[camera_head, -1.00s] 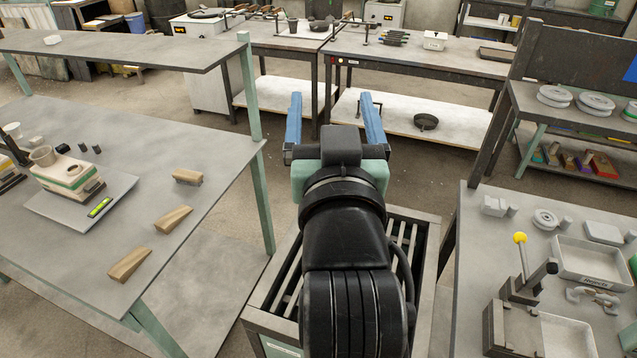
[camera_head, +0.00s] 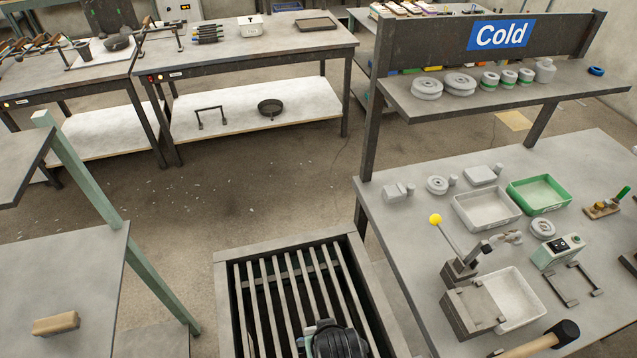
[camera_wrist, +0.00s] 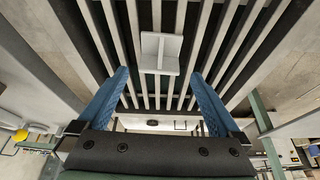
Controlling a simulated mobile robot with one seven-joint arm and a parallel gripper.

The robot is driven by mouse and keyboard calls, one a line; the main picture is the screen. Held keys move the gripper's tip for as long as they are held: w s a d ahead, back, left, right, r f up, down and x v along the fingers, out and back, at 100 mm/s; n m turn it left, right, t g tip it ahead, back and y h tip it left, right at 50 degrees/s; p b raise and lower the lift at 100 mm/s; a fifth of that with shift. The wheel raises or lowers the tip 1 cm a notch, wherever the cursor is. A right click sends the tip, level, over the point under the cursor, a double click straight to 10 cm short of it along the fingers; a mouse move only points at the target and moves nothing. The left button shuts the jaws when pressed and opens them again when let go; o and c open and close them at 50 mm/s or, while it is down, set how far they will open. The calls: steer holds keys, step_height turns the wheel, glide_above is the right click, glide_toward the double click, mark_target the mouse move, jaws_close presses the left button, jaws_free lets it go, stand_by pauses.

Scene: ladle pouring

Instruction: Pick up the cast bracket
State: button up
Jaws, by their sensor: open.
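The cast bracket (camera_wrist: 161,46) is a light grey piece with a flat plate and a rib, seen in the wrist view on the dark-gapped slats. My gripper (camera_wrist: 158,82) is open and empty, its two blue fingers spread to left and right. The bracket appears between and just beyond the fingertips, with no visible contact. How far below the fingers it lies is hard to tell. In the head view only part of my black wrist shows at the bottom edge; the fingers and the bracket cannot be made out there.
The slatted grate (camera_head: 262,290) has a raised grey frame. The right-hand bench (camera_head: 410,230), close beside it, carries a yellow-knobbed lever device (camera_head: 462,270) and trays (camera_head: 487,208). A left table (camera_head: 85,290) holds a wooden block (camera_head: 56,324). Open floor (camera_head: 240,180) lies behind the grate.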

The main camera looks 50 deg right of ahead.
steer(key=shift+x, duration=3.95)
steer(key=shift+w+d, duration=0.15)
steer(key=shift+r, duration=0.1)
steer(key=c, duration=1.2)
